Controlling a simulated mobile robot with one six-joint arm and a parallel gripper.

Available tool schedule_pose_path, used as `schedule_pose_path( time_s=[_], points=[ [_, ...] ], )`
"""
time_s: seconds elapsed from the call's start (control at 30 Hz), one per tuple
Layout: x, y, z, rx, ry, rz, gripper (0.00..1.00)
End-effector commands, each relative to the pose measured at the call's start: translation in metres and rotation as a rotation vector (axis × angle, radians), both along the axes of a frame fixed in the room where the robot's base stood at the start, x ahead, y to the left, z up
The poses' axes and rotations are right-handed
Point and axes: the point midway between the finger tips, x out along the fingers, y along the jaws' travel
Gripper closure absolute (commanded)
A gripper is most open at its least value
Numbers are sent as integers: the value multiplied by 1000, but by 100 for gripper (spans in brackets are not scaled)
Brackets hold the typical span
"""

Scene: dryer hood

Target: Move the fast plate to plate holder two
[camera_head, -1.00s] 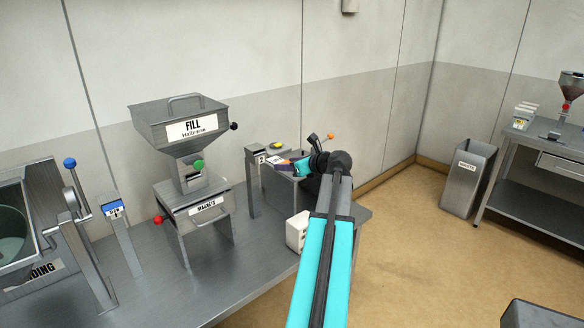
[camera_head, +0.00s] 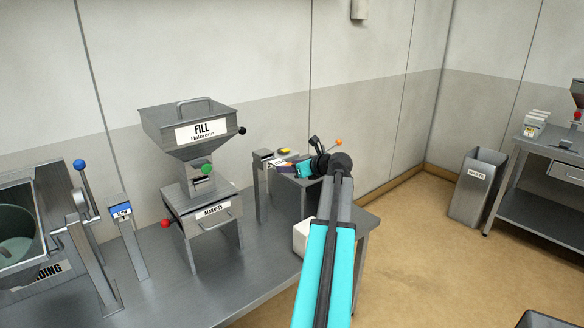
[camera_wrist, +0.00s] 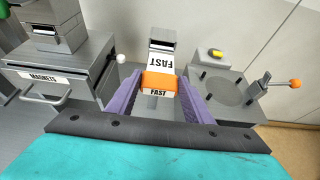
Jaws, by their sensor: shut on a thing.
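In the head view my gripper (camera_head: 286,163) is small, at the far end of the table. A grey post holder (camera_head: 262,158) stands just left of it, probably plate holder two. In the wrist view the top of a grey holder (camera_wrist: 162,38) shows right at the plate's far end. I cannot tell whether the plate is seated in it.
The magnets box (camera_wrist: 75,75) stands close on the left, with the fill hopper (camera_head: 190,122) above it. A grey unit with an orange-knobbed lever (camera_wrist: 294,83) is close on the right. A second holder with a blue plate (camera_head: 121,210) stands farther left.

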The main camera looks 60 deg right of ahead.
Motion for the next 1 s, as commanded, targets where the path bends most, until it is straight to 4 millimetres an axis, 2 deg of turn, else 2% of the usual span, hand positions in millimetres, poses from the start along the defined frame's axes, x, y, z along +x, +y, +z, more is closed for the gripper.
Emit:
schedule_pose_path(
  time_s=[0.6, 1.0],
  points=[
    [24, -8, 1, -2, -2, 0, 89],
    [26, -8, 0, -2, -1, -1, 89]
  ],
)
